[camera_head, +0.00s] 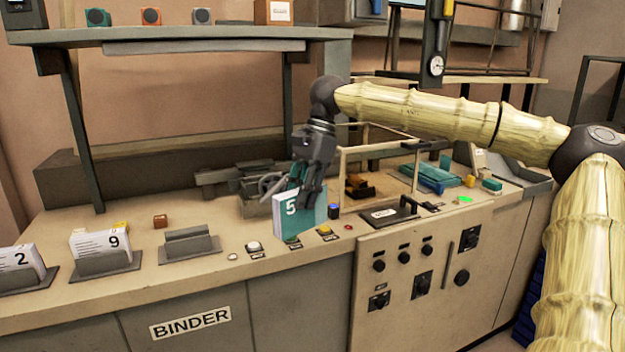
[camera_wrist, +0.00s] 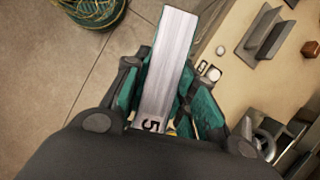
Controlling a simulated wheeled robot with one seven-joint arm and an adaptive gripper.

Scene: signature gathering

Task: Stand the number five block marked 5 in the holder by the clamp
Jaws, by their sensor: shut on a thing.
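The number five block (camera_head: 288,216) is teal and white with a 5 on its spine. My gripper (camera_head: 310,190) is shut on it from above, in front of the clamp. In the wrist view the block (camera_wrist: 168,65) shows its pale page edge and the 5, between the teal-padded fingers of my gripper (camera_wrist: 165,110). The clamp (camera_head: 258,190) is a grey vise with a handle, partly hidden behind the block and gripper. An empty grey holder (camera_head: 188,243) stands on the counter to the left of the block. This holder also shows in the wrist view (camera_wrist: 268,38).
Blocks marked 9 (camera_head: 102,245) and 2 (camera_head: 20,262) stand in holders at the left. A small brown cube (camera_head: 160,221) sits behind the empty holder. Buttons (camera_head: 254,247) line the front edge of the counter (camera_head: 215,275). A glass-like frame (camera_head: 341,180) stands right of the gripper.

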